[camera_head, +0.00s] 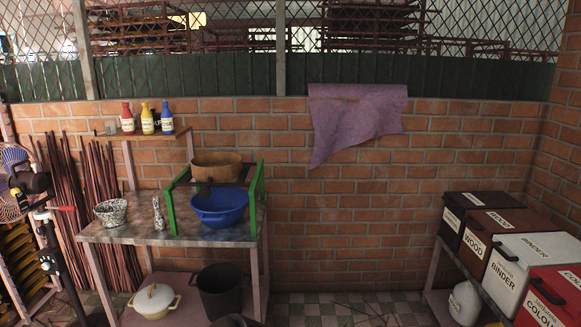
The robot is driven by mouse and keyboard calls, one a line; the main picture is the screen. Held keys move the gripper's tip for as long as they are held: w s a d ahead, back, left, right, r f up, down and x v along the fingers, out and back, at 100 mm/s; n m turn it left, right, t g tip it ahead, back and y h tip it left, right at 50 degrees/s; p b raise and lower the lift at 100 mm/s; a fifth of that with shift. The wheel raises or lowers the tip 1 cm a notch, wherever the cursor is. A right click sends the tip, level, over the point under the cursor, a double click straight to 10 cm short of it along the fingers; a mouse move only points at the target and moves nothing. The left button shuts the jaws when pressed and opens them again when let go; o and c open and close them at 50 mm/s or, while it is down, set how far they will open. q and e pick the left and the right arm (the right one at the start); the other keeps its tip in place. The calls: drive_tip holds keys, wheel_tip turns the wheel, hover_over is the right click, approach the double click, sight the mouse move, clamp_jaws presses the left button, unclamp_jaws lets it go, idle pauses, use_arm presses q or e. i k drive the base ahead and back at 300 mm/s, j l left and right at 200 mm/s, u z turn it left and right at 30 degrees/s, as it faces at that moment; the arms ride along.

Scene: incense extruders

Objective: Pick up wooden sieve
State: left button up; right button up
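The wooden sieve (216,165) is a round, light-brown, shallow drum. It rests across the top of a green frame (256,195) on the metal table (120,234), above and behind a blue bowl (220,208). My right gripper is not in view. No gripper touches the sieve.
A speckled bowl (111,212) and a small speckled bottle (159,214) stand left of the frame. Several bottles line a wall shelf (150,136). Pots sit below the table. Labelled boxes (515,262) stand at right. Floor between table and boxes is mostly open.

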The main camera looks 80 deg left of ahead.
sight(217, 166)
drive_tip(key=u, duration=3.05)
drive_tip(key=i+j+z, duration=0.15)
drive_tip(key=i+z, duration=0.15)
drive_tip(key=i, duration=0.2)
drive_tip(key=i+j+z, duration=0.25)
drive_tip(key=i, duration=0.25)
